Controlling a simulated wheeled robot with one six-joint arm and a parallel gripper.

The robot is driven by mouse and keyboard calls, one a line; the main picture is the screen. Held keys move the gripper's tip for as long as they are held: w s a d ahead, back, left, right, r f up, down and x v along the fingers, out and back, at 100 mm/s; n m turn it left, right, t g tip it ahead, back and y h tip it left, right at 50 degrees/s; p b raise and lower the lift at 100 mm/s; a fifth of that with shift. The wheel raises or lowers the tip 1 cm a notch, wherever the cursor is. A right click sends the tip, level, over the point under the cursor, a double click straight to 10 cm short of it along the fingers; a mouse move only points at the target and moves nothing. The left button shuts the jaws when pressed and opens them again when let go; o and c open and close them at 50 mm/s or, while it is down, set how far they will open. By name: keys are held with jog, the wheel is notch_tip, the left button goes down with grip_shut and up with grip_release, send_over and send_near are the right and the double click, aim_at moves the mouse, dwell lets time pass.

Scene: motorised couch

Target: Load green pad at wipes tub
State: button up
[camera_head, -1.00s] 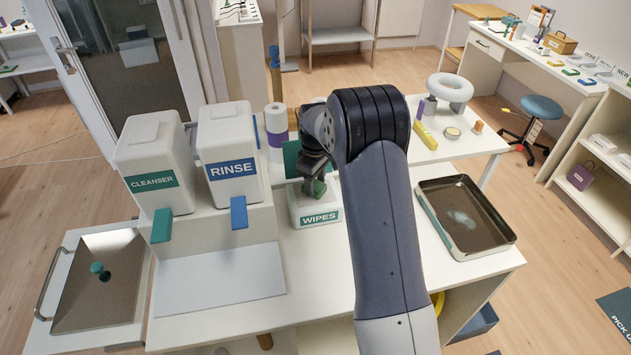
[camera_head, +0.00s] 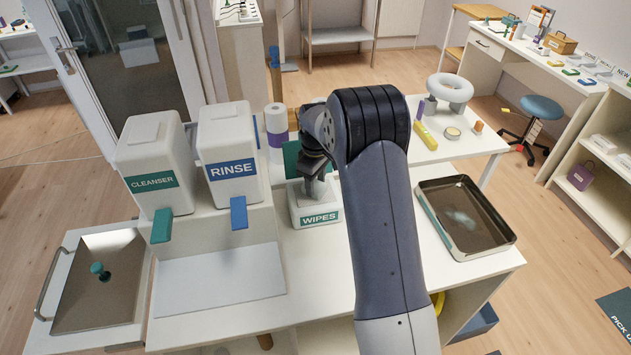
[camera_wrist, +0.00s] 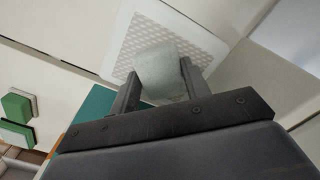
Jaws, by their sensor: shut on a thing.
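The wipes tub (camera_head: 320,219) is a white box with a green WIPES label, standing on the white counter right of the dispensers. A green panel (camera_head: 292,156) stands upright at its back. My gripper (camera_head: 315,196) is low over the tub's top, pointing down. In the wrist view my gripper (camera_wrist: 158,88) is shut on a pale grey-green block (camera_wrist: 160,73), which I take to be the pad, its green face not showing clearly. Beneath it is the tub's dotted pale top (camera_wrist: 150,36) with a white rim. I cannot tell whether the block touches it.
The CLEANSER dispenser (camera_head: 150,160) and RINSE dispenser (camera_head: 229,150) stand to the left, with a green and a blue lever. A metal tray (camera_head: 465,215) lies right of my arm. A paper roll (camera_head: 277,128) stands behind.

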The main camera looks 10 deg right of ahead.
aim_at(316, 185)
jog(key=shift+r+p, duration=2.05)
jog(key=shift+r, duration=1.4)
jog(key=shift+f, duration=0.1)
